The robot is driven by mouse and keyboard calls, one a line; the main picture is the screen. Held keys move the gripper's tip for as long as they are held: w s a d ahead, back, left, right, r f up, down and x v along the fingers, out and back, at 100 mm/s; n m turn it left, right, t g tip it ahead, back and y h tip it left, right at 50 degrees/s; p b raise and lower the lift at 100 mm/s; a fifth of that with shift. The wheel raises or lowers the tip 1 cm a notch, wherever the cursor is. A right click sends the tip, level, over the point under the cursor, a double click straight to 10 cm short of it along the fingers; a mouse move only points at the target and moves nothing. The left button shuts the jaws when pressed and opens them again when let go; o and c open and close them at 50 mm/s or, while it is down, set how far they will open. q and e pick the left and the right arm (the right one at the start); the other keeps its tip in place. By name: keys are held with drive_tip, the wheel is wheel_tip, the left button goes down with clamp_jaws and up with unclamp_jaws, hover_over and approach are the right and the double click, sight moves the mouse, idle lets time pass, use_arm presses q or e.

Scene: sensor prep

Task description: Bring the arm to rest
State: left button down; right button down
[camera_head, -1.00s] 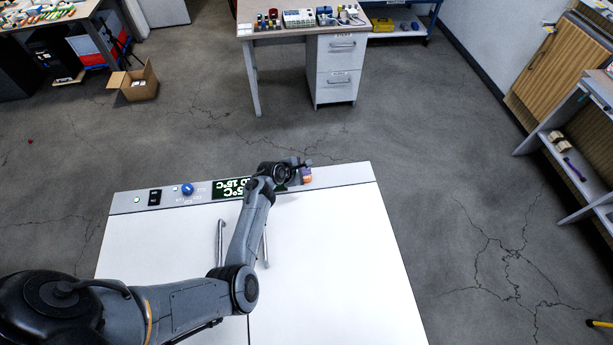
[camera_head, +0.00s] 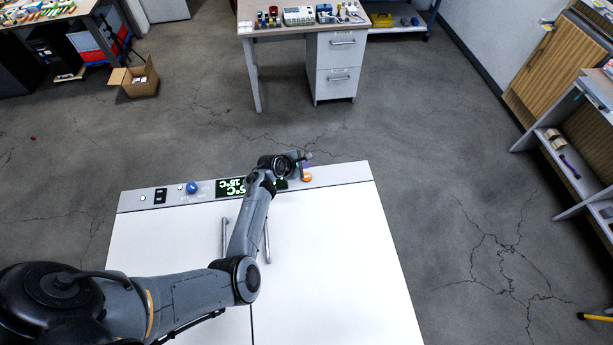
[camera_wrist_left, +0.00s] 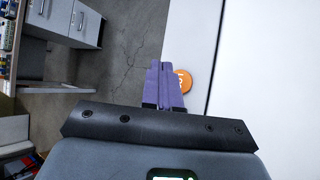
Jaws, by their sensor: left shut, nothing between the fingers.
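My left gripper (camera_head: 306,159) is at the far edge of a white cabinet top (camera_head: 330,240), just above an orange round button (camera_head: 307,178) on its control strip. In the left wrist view, its purple fingers (camera_wrist_left: 165,85) are shut with nothing between them. The button (camera_wrist_left: 184,80) shows just right of the fingers there and is partly hidden by them. My left arm reaches across the cabinet from the lower left. My right gripper is out of view.
The strip carries a lit temperature display (camera_head: 230,187), partly covered by my arm, a blue knob (camera_head: 192,188) and a black switch (camera_head: 160,195). Two handles (camera_head: 267,242) stand on the cabinet. A desk (camera_head: 262,33) with drawers stands beyond open floor. A shelf (camera_head: 575,150) is at right.

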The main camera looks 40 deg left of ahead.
use_arm(q)
drive_tip(key=shift+s+a, duration=0.15)
drive_tip(key=s+a+r+m+g+y+p, duration=0.25)
drive_tip(key=s+r+m, duration=0.35)
drive_tip(key=s+m, duration=0.55)
drive_tip(key=s+d+r+m+g+p, duration=0.1)
drive_tip(key=s+d+r+m, duration=0.3)
drive_tip(key=s+d+m, duration=0.1)
drive_tip(key=s+d+r+m+g+h+p, duration=0.1)
drive_tip(key=s+d+r+m, duration=0.3)
drive_tip(key=s+d+m, duration=0.2)
drive_tip(key=s+d+r+m+g+p, duration=0.1)
drive_tip(key=s+d+r+m, duration=0.4)
drive_tip(key=s+d, duration=0.4)
drive_tip(key=shift+s+h, duration=0.35)
drive_tip(key=shift+s, duration=0.75)
